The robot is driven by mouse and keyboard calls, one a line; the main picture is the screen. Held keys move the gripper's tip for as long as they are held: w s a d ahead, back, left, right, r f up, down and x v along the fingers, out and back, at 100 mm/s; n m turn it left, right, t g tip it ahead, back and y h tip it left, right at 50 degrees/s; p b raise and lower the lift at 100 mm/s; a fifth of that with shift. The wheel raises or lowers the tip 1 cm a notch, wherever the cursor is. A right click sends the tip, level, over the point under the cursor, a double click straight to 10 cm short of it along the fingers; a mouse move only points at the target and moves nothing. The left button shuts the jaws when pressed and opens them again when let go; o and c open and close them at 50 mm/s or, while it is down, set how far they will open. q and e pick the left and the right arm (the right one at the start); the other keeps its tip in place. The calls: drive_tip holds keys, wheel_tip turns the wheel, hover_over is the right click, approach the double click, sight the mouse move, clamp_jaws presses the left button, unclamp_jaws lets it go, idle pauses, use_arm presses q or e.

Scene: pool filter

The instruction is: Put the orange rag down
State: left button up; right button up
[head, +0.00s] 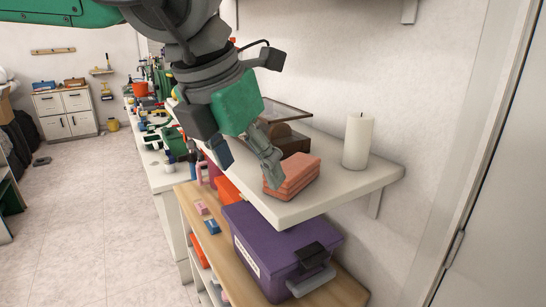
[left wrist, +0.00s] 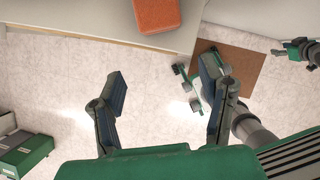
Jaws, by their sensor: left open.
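The orange rag (head: 292,175) is a folded, layered block lying on the white wall shelf (head: 320,197), near its front edge. In the left wrist view, the rag (left wrist: 157,14) shows at the top edge, partly cut off. My left gripper (head: 247,162) is open and empty beside the rag, to its left in the head view. One finger overlaps the rag's left end in that view. In the left wrist view the fingers (left wrist: 163,76) are spread with only floor between them, apart from the rag. A small green and dark part (left wrist: 303,50), possibly my right gripper, shows at the right; its jaws are unclear.
A white candle (head: 358,141) stands on the shelf right of the rag. A brown wooden object (head: 287,139) sits behind the rag. Below, a purple bin (head: 275,245) stands on a wooden-topped unit (head: 347,288). Open tiled floor lies to the left.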

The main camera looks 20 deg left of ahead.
use_arm(q)
drive_tip(key=shift+s+a, duration=0.15)
drive_tip(key=shift+s, duration=0.7)
drive_tip(key=shift+s+a, duration=0.1)
drive_tip(key=shift+s, duration=0.75)
